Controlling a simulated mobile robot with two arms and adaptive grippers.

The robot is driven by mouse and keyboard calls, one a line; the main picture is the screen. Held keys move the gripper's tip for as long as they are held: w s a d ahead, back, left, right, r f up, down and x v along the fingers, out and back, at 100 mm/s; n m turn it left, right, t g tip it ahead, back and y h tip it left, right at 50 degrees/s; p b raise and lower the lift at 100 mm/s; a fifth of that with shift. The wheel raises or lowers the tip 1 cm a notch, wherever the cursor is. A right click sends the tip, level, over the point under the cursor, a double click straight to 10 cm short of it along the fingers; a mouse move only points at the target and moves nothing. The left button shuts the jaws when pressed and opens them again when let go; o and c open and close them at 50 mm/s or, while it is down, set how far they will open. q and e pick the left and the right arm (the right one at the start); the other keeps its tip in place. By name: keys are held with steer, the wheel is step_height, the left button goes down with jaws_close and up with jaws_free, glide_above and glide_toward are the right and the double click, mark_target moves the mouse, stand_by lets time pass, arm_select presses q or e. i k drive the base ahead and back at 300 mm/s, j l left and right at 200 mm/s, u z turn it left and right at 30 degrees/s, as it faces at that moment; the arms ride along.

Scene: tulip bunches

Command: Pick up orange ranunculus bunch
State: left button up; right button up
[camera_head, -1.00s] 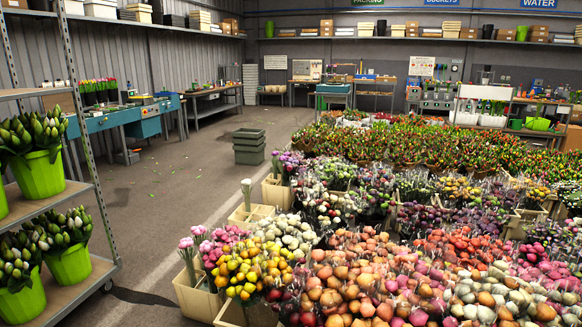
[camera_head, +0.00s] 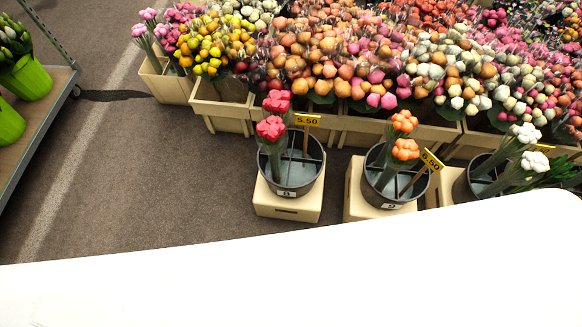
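Two orange flower bunches (camera_head: 404,149) stand in a dark round bucket (camera_head: 382,188), one a little above the other in the picture. Their stems lean inside the bucket, which has dividers and a yellow 6.50 price tag (camera_head: 431,160). The bucket stands on a cream crate (camera_head: 354,200). I cannot tell from the blooms alone that they are ranunculus. Neither of my grippers shows in the head view.
A bucket with red bunches (camera_head: 271,128) and a 5.50 tag stands to the left. A bucket with white bunches (camera_head: 525,133) stands to the right. Crates of mixed flowers (camera_head: 330,60) fill the back. Bare floor (camera_head: 140,180) lies left. A large white surface (camera_head: 290,275) covers the bottom.

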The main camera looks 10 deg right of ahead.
mark_target(402, 155)
steer(key=z, duration=1.35)
